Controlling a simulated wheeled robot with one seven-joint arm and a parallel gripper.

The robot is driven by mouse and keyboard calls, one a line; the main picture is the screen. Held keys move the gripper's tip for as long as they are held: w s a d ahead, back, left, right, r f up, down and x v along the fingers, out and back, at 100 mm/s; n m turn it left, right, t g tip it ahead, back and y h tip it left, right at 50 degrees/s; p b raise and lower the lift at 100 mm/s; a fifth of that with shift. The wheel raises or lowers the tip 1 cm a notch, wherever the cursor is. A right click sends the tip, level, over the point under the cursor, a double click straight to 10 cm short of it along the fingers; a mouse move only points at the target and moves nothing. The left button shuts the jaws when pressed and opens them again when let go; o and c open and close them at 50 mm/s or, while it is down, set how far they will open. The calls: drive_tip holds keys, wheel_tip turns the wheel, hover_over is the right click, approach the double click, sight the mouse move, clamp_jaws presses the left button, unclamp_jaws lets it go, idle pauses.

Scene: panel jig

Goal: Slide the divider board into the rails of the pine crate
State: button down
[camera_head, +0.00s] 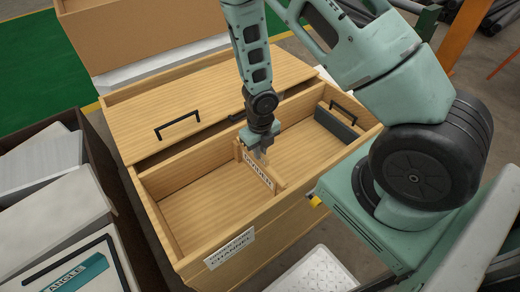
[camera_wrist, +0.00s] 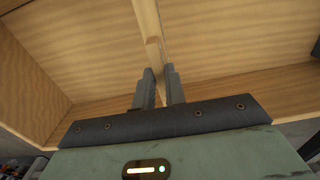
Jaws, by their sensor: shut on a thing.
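The pine crate (camera_head: 160,222) stands open in the middle of the head view, with a sign on its front wall. The divider board (camera_head: 258,174), pale wood with a lettered label, stands upright across the crate's middle, between the left and right parts of the inside. My gripper (camera_head: 261,156) is shut on its upper edge. In the wrist view the two grey fingers (camera_wrist: 161,86) close around a thin wooden edge. Upright wooden strips, seemingly the rails, show beside the board's ends. How deep the board sits in them cannot be told; my fingers hide part of it.
A wooden lid with a black handle (camera_head: 178,125) covers the crate's back part. A dark grey piece (camera_head: 337,124) with a handle lies at the crate's right wall. A dark bin of pale boxes (camera_head: 62,200) stands left, a cardboard box (camera_head: 150,35) behind, and a white tray (camera_head: 313,272) in front.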

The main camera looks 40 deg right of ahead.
drive_tip(key=shift+f+b, duration=1.05)
drive_tip(key=shift+f, duration=0.1)
drive_tip(key=c, duration=1.4)
unclamp_jaws()
drive_tip(key=shift+o, duration=0.2)
wheel_tip(320, 180, up, 17)
drive_tip(key=p, duration=1.3)
drive_tip(key=shift+r+p, duration=0.2)
drive_tip(key=shift+p, duration=0.1)
